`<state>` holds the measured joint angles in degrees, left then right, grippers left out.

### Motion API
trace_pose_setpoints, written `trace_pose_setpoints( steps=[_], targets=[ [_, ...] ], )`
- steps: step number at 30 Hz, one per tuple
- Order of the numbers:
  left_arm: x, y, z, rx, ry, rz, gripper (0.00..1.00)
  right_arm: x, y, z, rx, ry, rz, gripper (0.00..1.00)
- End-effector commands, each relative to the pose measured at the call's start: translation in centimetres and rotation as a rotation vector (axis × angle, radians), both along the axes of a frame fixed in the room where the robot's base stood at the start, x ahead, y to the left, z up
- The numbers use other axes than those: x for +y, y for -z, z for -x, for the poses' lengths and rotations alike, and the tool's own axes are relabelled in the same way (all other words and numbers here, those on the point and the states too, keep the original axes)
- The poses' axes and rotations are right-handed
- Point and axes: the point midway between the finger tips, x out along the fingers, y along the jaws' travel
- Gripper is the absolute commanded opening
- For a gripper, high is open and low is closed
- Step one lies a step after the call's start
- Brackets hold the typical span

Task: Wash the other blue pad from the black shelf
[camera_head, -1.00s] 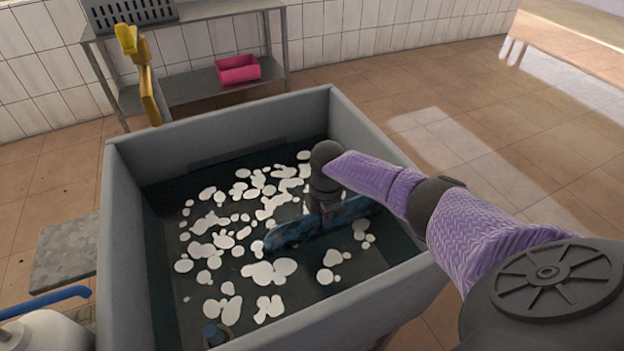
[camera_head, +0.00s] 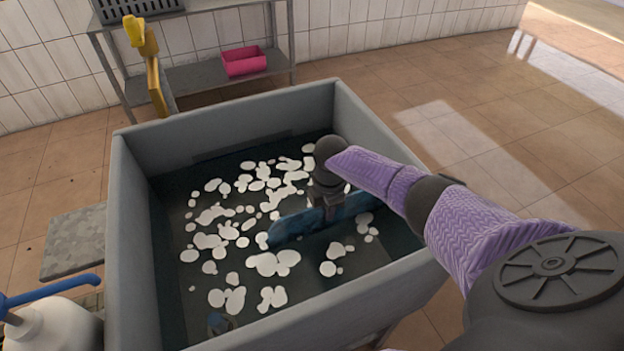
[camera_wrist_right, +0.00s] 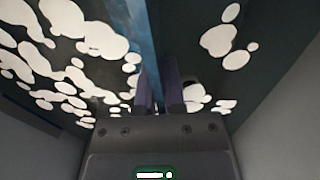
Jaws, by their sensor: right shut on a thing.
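The blue pad (camera_head: 300,224) is long and thin, stands on edge and lies at the foamy water in the grey sink (camera_head: 130,230). My right gripper (camera_head: 328,205) reaches down over the sink and is shut on the pad near its middle. In the right wrist view the pad (camera_wrist_right: 143,40) runs away from between the two fingers (camera_wrist_right: 158,92). The pad's lower edge is hard to make out in the dark water. My left gripper is not in view. A shelf rack (camera_head: 195,75) stands behind the sink; it looks grey.
The rack holds a dark crate (camera_head: 135,8) on top and a pink bin (camera_head: 243,62) below. A yellow upright fixture (camera_head: 150,65) stands at the sink's back left. A white bottle with a blue spout (camera_head: 60,322) is at lower left. A bluish object (camera_head: 218,324) shows in the sink's front corner.

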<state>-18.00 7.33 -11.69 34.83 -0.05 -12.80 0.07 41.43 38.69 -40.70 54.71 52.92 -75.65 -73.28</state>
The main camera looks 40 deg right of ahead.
Motion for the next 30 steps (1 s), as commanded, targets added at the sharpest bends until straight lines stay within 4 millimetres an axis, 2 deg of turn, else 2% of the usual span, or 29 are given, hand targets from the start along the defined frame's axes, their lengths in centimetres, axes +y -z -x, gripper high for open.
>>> trace_pose_setpoints(
  steps=[3, 12, 17, 20, 30],
  targets=[
    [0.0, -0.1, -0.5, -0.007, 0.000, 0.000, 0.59, 0.1, 0.0, 0.0, 0.001, -0.001, -0.001, 0.00],
    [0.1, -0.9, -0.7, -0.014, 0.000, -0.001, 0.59, 5.3, -0.1, -1.3, -0.001, -0.003, -0.003, 0.00],
    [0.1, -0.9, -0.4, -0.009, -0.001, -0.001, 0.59, 6.6, 0.0, -1.6, -0.001, -0.002, 0.000, 0.00],
    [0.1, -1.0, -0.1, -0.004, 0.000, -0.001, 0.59, 5.9, 0.0, -1.4, 0.000, 0.002, 0.002, 0.00],
    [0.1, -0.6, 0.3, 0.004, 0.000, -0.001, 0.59, 0.2, 0.1, 0.0, 0.001, 0.002, 0.002, 0.00]
  ],
)
